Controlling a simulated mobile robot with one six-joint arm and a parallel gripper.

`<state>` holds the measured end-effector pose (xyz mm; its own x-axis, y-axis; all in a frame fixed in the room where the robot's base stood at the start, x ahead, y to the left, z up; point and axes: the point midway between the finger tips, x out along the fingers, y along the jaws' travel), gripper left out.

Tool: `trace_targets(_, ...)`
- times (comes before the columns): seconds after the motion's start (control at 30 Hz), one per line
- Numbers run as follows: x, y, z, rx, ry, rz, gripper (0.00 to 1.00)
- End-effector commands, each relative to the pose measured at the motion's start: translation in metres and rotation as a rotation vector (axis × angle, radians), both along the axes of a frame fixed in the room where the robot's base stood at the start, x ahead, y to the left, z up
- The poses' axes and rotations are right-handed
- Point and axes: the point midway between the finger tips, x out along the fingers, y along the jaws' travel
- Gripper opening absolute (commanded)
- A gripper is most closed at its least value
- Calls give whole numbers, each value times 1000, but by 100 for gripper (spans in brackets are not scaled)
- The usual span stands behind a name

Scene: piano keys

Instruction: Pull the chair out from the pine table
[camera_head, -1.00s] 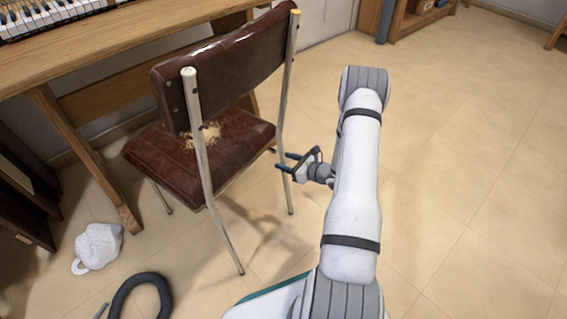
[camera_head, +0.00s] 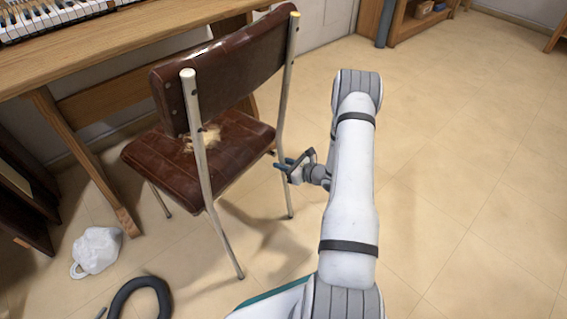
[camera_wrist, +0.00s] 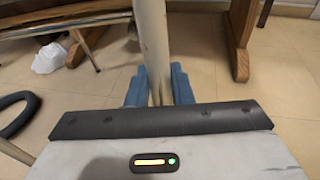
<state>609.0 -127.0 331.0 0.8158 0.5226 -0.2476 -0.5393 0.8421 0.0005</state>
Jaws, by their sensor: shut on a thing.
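The chair (camera_head: 240,62) has a worn brown padded back and seat, with stuffing showing through a tear in the seat, and cream metal legs. It stands upright at the pine table (camera_head: 120,55), its back toward me. My gripper (camera_head: 281,166) is at the chair's right rear leg, below seat height. In the wrist view the blue fingers (camera_wrist: 159,85) sit on both sides of the chair's leg (camera_wrist: 153,45), shut on it. The fingertips are partly hidden behind the leg.
A white bag-like object (camera_head: 97,251) and a dark hose (camera_head: 140,298) lie on the floor at lower left. Dark panels (camera_head: 22,200) stand at the left. A wooden shelf (camera_head: 405,22) stands at the back. The tiled floor at right is clear.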

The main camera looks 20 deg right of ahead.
Motion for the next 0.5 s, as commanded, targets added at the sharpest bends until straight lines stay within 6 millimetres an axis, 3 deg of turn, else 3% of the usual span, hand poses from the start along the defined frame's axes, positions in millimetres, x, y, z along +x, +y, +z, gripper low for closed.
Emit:
trace_targets(0.27, 1, -2, 0, -1, -1, -5, 0)
trace_targets(0.5, -12, -11, 0, 0, 1, -8, 0)
